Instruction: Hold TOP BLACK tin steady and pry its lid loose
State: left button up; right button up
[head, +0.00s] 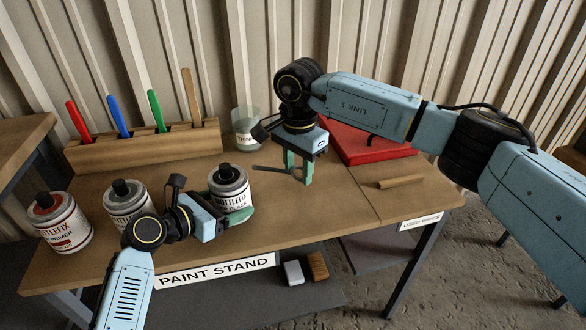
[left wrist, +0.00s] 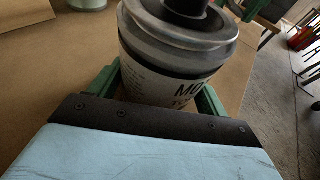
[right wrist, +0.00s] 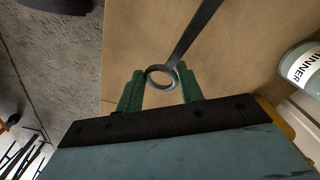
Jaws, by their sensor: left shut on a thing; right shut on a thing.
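The top black tin (head: 229,183) stands upright on the table, with a grey rim and a black knob on its lid. My left gripper (head: 232,212) is shut around its body, one green finger on each side in the left wrist view, where the tin (left wrist: 175,60) fills the middle. The lid looks seated. My right gripper (head: 298,175) is shut on a thin dark pry tool (head: 272,169) to the right of the tin. In the right wrist view the tool's ring end (right wrist: 161,78) is between the green fingertips, and its shaft points away. The tool is apart from the tin.
Two more tins, a red-topped primer (head: 62,222) and a grey one (head: 128,203), stand to the left. A wooden rack (head: 145,148) with coloured-handled tools, a thinner jar (head: 246,130) and a red case (head: 365,145) line the back. A wooden stick (head: 401,182) lies right.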

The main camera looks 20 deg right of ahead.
jog(key=shift+d+r, duration=0.15)
jog(key=shift+d, duration=0.4)
jog(key=shift+d+r, duration=0.15)
jog(key=shift+d, duration=0.35)
jog(key=shift+r, duration=3)
pick_arm(q)
jog(key=o, duration=0.8)
jog(key=v, duration=1.1)
jog(key=shift+s+a+r, duration=0.1)
jog(key=shift+a+r, duration=0.05)
jog(key=shift+s+a, duration=0.2)
jog(key=shift+s, duration=0.05)
pick_arm(e)
jog(key=shift+s, duration=0.1)
